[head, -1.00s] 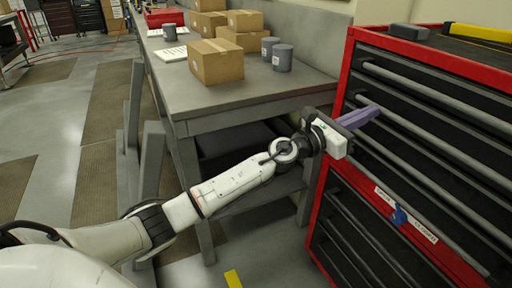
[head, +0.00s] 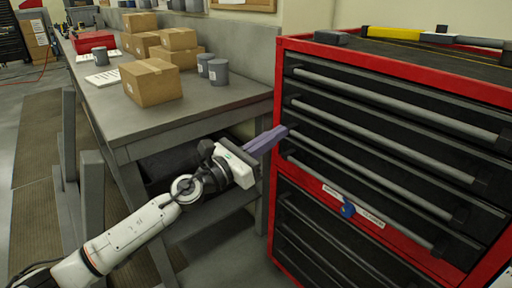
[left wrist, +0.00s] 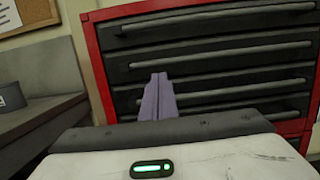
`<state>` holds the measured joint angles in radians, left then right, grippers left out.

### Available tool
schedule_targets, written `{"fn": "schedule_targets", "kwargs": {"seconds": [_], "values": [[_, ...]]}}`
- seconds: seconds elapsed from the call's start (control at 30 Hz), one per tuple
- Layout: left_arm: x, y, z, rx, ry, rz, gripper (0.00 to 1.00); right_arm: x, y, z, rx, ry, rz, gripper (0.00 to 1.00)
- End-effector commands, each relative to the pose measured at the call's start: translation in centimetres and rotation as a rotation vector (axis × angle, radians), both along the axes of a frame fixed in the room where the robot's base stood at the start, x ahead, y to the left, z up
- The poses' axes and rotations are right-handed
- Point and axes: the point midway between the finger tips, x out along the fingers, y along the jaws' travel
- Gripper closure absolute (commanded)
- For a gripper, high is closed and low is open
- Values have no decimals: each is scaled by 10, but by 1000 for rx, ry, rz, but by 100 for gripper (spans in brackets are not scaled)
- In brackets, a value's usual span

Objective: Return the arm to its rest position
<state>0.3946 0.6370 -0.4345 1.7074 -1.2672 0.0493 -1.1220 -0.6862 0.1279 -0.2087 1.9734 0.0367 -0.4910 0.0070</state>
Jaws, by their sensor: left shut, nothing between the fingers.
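My left gripper (head: 281,132) reaches in from the lower left in the head view, its lilac fingers pointing at the left side of the red tool cabinet (head: 275,205). The fingers are together with nothing between them. In the left wrist view, the shut fingers (left wrist: 158,98) stand in front of the cabinet's dark drawers (left wrist: 215,65). The fingertips are close to the left ends of the drawer handles; I cannot tell whether they touch. The drawers look shut. My right gripper is not in view.
A grey workbench (head: 205,110) stands left of the cabinet, behind my arm, with cardboard boxes (head: 150,82) and grey cups (head: 218,71) on it. A blue object (head: 347,209) is on the cabinet's red front strip. A yellow-and-grey tool (head: 435,37) lies on top.

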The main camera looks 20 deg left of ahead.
Motion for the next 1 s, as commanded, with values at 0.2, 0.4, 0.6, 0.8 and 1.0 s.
{"fn": "schedule_targets", "kwargs": {"seconds": [0.2,0.4,0.6,0.8,1.0], "values": [[-29,16,-9,2,0,2,100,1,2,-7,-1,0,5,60],[-37,20,-9,1,0,1,100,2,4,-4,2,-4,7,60],[-47,16,-40,-238,143,-6,100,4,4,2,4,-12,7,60],[-99,14,-160,-1125,640,90,100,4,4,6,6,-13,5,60],[-190,5,-283,-1979,1006,367,100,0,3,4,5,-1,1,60]]}}
